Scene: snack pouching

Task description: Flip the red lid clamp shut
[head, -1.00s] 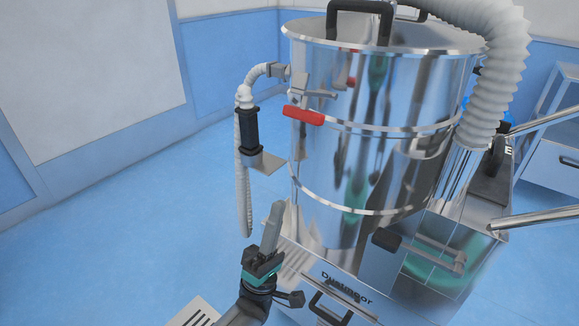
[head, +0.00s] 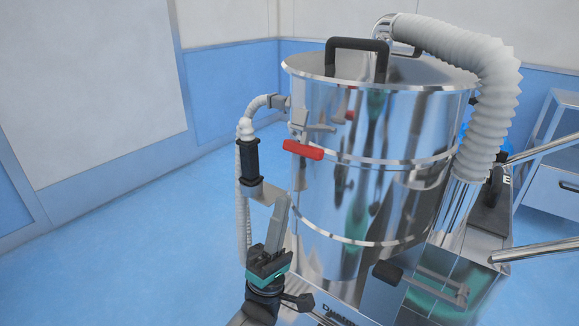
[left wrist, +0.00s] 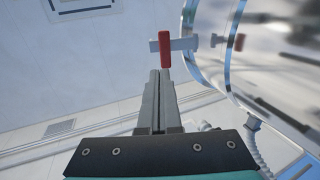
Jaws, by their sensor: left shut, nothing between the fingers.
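The red lid clamp (head: 303,150) sits on a grey bracket on the left side of the shiny metal drum (head: 380,190), just below the lid. Its red handle sticks out to the left of the drum wall. The clamp also shows in the left wrist view (left wrist: 165,50), just beyond my fingertips. My left gripper (head: 281,197) is shut and empty, pointing up, below and left of the red handle. In the left wrist view its closed fingers (left wrist: 158,74) end close to the handle; I cannot tell whether they touch. My right gripper is not in view.
A black-gripped hose wand (head: 250,160) hangs left of the drum, close to my left gripper. A ribbed grey hose (head: 490,100) arches over the lid (head: 400,70). A cart (head: 553,160) stands at the right. The blue floor at left is clear.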

